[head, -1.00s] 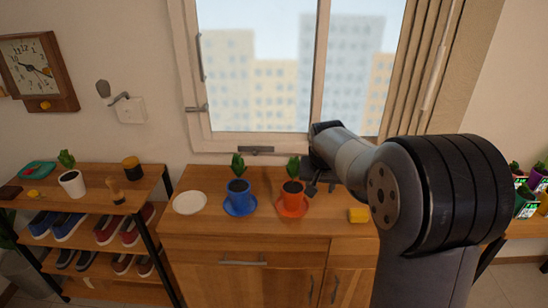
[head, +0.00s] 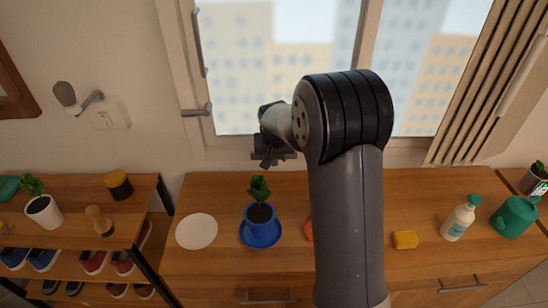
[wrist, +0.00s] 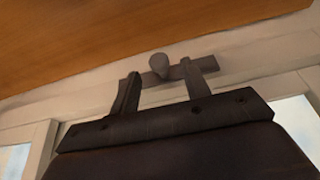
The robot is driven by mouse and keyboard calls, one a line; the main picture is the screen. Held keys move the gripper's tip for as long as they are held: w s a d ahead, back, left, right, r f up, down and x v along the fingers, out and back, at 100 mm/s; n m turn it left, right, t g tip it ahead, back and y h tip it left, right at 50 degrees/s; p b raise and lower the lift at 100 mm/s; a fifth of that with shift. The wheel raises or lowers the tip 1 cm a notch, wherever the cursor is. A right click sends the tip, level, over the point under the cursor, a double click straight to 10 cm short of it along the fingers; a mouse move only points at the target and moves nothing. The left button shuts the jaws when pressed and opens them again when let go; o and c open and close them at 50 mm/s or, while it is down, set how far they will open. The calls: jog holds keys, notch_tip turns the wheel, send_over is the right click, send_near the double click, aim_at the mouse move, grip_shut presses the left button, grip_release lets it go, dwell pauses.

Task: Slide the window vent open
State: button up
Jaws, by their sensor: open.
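The window vent (wrist: 207,66) is a dark grey bar on the pale window frame, with a small rounded knob (wrist: 158,64) standing out from it, in the wrist view. My gripper (wrist: 160,80) is open, its two fingers pointing toward the bar, one on each side of the knob. The knob appears between the fingertips; I cannot tell whether either finger touches it. In the head view my gripper (head: 268,161) is at the lower window frame, above the back of the cabinet. There the gripper and arm largely cover the vent.
On the wooden cabinet top (head: 350,190) stand a blue potted plant (head: 260,222) just in front of my gripper, a white plate (head: 197,231), a yellow sponge (head: 405,240) and a bottle (head: 459,220). My arm mostly hides an orange pot. A window handle (head: 197,110) is at the left.

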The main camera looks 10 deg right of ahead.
aim_at(274, 160)
jog(key=shift+x, duration=1.1)
jog(key=shift+c, duration=0.5)
grip_shut()
